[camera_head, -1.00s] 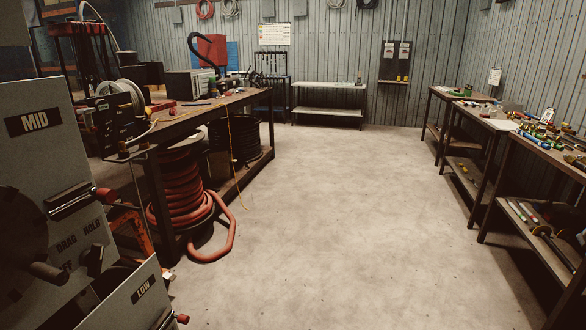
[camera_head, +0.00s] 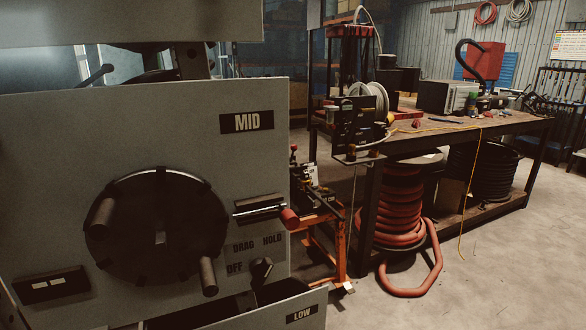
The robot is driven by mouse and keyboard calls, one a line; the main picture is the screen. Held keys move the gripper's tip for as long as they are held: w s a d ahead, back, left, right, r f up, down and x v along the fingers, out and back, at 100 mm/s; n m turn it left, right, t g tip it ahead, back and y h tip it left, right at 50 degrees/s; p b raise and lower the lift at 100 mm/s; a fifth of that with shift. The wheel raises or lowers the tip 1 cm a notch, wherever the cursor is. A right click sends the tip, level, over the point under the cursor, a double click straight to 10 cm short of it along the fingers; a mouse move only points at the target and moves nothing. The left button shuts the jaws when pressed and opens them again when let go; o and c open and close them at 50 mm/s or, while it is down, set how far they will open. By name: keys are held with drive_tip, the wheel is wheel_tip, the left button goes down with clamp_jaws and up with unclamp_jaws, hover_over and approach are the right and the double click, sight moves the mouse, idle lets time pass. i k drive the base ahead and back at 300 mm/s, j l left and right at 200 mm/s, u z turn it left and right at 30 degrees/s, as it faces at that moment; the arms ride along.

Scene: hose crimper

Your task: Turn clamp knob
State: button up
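A grey machine panel labelled MID (camera_head: 60,125) fills the left of the head view, close to me. It carries a large round black wheel (camera_head: 157,258) with grips standing out from it. A small dark knob (camera_head: 261,270) sits by the words DRAG, HOLD and OFF. A lever with a red tip (camera_head: 289,218) sticks out to the right above it. No part is labelled as a clamp knob, so I cannot tell which one it is. My gripper is not in view.
A lower panel labelled LOW (camera_head: 305,312) juts out below. An orange stand (camera_head: 334,238) is just right of the panel. A long workbench (camera_head: 462,140) stands beyond, with a thick red hose coil (camera_head: 402,205) under it. Bare floor (camera_head: 500,270) lies at the lower right.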

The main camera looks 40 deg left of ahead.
sight(302, 168)
drive_tip(key=i+u, duration=0.15)
drive_tip(key=u, duration=0.25)
drive_tip(key=i+u, duration=0.15)
drive_tip(key=u, duration=0.2)
drive_tip(key=i+u, duration=0.15)
drive_tip(key=u, duration=0.25)
drive_tip(key=i+l+u, duration=0.15)
drive_tip(key=u, duration=0.2)
drive_tip(key=l+u, duration=0.45)
drive_tip(key=l, duration=1.35)
drive_tip(key=i+l+u, duration=0.55)
drive_tip(key=l, duration=0.4)
drive_tip(key=i+l+u, duration=0.15)
drive_tip(key=i, duration=0.3)
drive_tip(key=i+l+u, duration=0.1)
drive_tip(key=i, duration=0.35)
